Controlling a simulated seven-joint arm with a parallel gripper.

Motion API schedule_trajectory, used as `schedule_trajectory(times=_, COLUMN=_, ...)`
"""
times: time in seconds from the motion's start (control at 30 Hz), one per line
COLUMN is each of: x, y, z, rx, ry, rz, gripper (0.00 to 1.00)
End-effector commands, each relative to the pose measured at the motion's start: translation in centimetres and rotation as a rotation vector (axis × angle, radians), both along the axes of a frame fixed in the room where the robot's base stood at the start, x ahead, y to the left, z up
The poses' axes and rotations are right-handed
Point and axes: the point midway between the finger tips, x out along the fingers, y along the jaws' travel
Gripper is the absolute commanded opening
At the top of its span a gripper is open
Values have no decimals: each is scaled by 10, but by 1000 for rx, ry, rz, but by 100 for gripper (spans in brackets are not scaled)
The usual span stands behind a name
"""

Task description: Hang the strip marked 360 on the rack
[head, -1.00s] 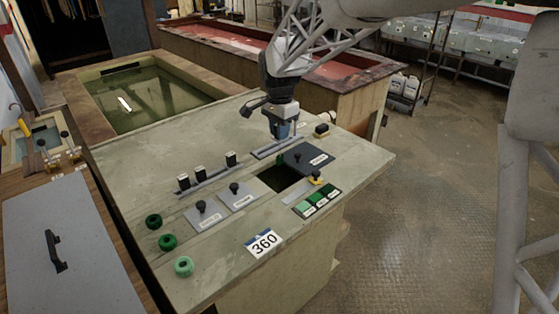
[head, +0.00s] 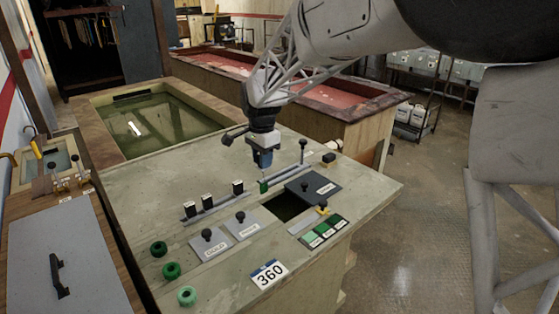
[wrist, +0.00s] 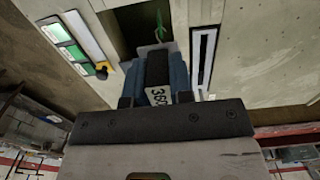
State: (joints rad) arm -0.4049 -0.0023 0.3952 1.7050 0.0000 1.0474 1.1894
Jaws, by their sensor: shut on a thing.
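My gripper (head: 263,166) is shut on the strip marked 360 (wrist: 157,97), whose black head sits between the blue fingers in the wrist view. A green piece (head: 264,186) shows just below the fingers, above the tabletop. It also shows beyond the fingers in the wrist view (wrist: 158,25). The grey rack rail (head: 218,201) runs across the table, with several black-topped tags (head: 237,187) standing along its left part. The gripper is over the rail's middle, right of these tags. Whether the strip touches the rail, I cannot tell.
A dark opening (head: 284,207) lies beside a dark lid (head: 318,190) with a knob. An upright post (head: 303,152) stands right of my gripper. Two grey knobbed lids (head: 241,223), green cards (head: 322,232) and a 360 placard (head: 270,273) are nearer. The liquid-filled tank (head: 140,125) is behind.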

Motion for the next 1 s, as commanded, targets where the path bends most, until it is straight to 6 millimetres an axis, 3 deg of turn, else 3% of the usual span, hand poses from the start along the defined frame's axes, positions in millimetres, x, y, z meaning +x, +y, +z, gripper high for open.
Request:
schedule_trajectory(times=0.2, x=-6, y=57, z=0, rx=-1, ry=1, rz=3, gripper=4)
schedule_trajectory(times=0.5, x=-14, y=109, z=0, rx=-1, ry=-1, rz=1, gripper=4)
schedule_trajectory(times=0.7, x=-17, y=124, z=0, rx=1, ry=-3, rz=0, gripper=4)
schedule_trajectory(times=1.0, x=-17, y=126, z=0, rx=2, ry=-4, rz=-1, gripper=4)
